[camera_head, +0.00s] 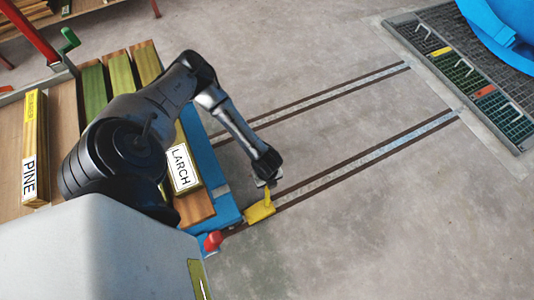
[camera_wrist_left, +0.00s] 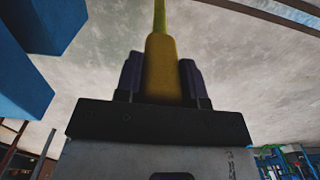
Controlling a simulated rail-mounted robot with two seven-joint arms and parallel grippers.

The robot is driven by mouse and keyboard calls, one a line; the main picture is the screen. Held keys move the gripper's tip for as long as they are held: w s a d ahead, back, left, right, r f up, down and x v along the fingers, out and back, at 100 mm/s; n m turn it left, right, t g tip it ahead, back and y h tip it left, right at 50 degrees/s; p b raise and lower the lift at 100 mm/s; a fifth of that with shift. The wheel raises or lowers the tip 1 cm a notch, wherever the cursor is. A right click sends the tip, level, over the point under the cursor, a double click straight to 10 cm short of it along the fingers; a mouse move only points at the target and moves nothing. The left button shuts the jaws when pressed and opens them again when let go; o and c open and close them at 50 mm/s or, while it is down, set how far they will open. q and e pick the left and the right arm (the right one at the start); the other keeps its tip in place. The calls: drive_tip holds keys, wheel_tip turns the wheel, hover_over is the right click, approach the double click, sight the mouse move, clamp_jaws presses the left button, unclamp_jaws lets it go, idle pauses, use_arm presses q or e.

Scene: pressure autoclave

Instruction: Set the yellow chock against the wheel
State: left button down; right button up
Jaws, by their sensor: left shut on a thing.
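The yellow chock (camera_head: 259,212) is at the near rail, close to the corner of the blue trolley frame (camera_head: 228,214). Its upright yellow handle is between the fingers of my left gripper (camera_head: 268,186), which is shut on it. In the left wrist view the yellow handle (camera_wrist_left: 161,68) stands between the two dark fingers of the left gripper (camera_wrist_left: 161,82). I cannot tell whether the chock touches the floor or the wheel. The wheel is hidden, and my right gripper is not in view.
The trolley carries timber, including boards labelled LARCH (camera_head: 181,168) and PINE (camera_head: 33,160). A red knob (camera_head: 213,241) is beside the chock. Two floor rails (camera_head: 375,148) run to a grated pit (camera_head: 480,85) by a blue vessel (camera_head: 500,28). The floor between is clear.

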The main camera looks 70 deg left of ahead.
use_arm(q)
drive_tip(key=shift+w, duration=0.1)
drive_tip(key=c, duration=0.7)
unclamp_jaws()
drive_tip(key=shift+f, duration=0.1)
drive_tip(key=shift+r, duration=0.35)
wheel_tip(320, 180, up, 10)
drive_tip(key=p, duration=0.6)
drive_tip(key=shift+f+p, duration=0.1)
drive_tip(key=shift+p, duration=0.3)
drive_tip(key=shift+a+r+p, duration=0.1)
drive_tip(key=shift+r+p, duration=0.35)
drive_tip(key=shift+r, duration=0.45)
